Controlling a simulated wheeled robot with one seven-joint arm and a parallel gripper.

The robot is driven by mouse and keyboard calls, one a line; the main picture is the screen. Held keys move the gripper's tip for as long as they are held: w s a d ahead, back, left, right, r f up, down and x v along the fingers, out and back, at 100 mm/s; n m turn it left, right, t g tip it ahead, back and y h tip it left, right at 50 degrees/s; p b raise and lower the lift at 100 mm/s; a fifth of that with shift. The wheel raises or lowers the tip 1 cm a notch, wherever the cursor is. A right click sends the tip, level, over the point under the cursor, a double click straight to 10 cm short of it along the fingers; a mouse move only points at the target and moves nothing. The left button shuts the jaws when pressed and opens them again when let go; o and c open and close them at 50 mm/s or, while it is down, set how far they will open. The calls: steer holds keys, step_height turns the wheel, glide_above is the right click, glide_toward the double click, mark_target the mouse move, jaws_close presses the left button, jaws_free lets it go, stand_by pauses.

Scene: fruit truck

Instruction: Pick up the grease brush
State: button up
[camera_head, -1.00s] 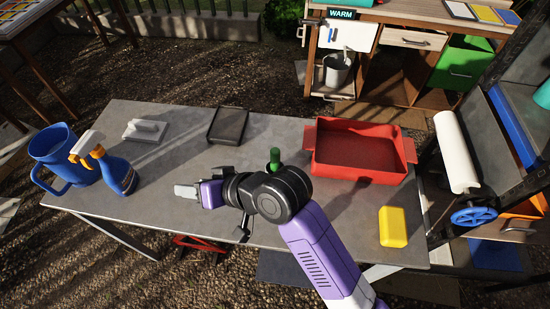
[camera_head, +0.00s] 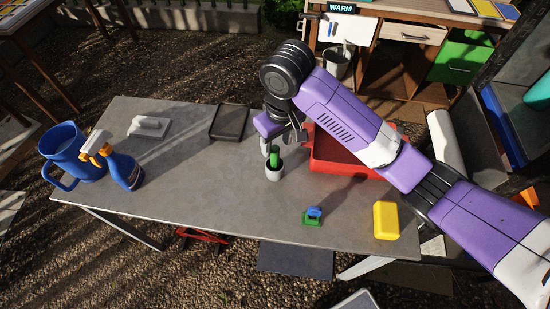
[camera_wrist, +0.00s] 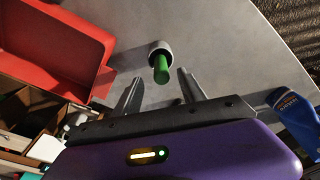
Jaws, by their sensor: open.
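The grease brush appears to be the green handle (camera_head: 274,155) standing upright in a small white cup (camera_head: 275,173) on the table. Its lower end is hidden inside the cup. My gripper (camera_head: 283,143) is open and points down just above the handle. In the wrist view, the green handle (camera_wrist: 161,70) rises from the grey cup (camera_wrist: 157,46). Its free end lies about midway between the two spread fingertips of my gripper (camera_wrist: 160,78). I cannot tell how far it reaches between them, and nothing is gripped.
A red tray (camera_head: 335,162) is right of the cup, partly behind my arm. A black tray (camera_head: 229,122) lies behind left. A green-and-blue item (camera_head: 312,216) and yellow block (camera_head: 386,220) lie at front right. A spray bottle (camera_head: 122,166) and blue jug (camera_head: 66,150) stand left.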

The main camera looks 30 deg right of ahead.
mark_target(274, 154)
steer(key=shift+w+a+f+p, duration=0.1)
steer(key=shift+w+f+p, duration=0.1)
steer(key=shift+f, duration=0.8)
steer(key=shift+w+f+p, duration=0.1)
steer(key=shift+f+p, duration=0.05)
steer(key=shift+f, duration=0.9)
steer(key=shift+w+a+f+p, duration=0.1)
steer(key=shift+f+p, duration=0.1)
steer(key=shift+f, duration=0.8)
jaws_close()
